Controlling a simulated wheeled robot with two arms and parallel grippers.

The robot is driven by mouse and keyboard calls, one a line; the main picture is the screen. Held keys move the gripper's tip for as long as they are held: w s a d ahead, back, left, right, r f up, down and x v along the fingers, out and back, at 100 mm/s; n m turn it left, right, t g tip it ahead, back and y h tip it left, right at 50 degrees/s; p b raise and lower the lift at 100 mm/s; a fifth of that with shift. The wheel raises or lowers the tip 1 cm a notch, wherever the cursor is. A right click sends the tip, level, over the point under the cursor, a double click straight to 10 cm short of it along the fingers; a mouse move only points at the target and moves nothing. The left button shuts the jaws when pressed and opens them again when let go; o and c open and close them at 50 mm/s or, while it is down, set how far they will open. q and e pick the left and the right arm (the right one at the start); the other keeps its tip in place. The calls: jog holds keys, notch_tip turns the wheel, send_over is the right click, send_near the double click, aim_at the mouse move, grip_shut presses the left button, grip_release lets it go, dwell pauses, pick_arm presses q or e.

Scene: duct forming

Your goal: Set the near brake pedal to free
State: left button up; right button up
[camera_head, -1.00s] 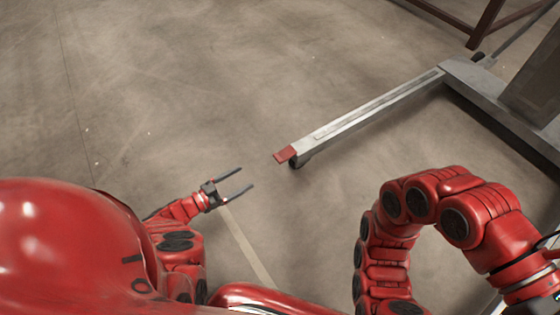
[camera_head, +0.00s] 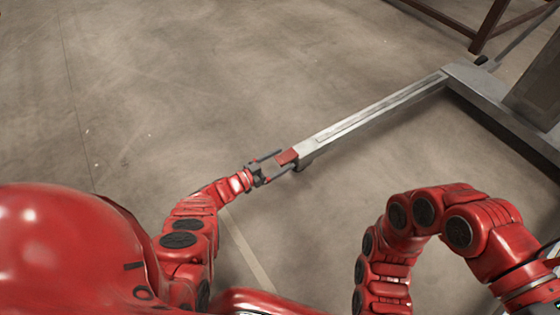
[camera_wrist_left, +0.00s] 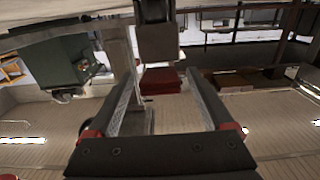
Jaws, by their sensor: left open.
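The near brake pedal (camera_head: 287,157) is a small red tab at the near end of a long grey metal leg (camera_head: 370,113). My left gripper (camera_head: 286,161) is open at the pedal, with one finger on each side of it. In the left wrist view, the red pedal (camera_wrist_left: 163,82) lies ahead between the tips of the spread fingers. I cannot tell whether the fingers touch it.
The leg joins a wide grey base (camera_head: 500,100) at the right. A dark brown frame (camera_head: 488,25) stands at the top right. The concrete floor (camera_head: 200,90) left of the leg is clear. A pale line (camera_head: 245,250) runs along the floor.

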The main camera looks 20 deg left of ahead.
pick_arm(q)
grip_shut()
dwell(0.3)
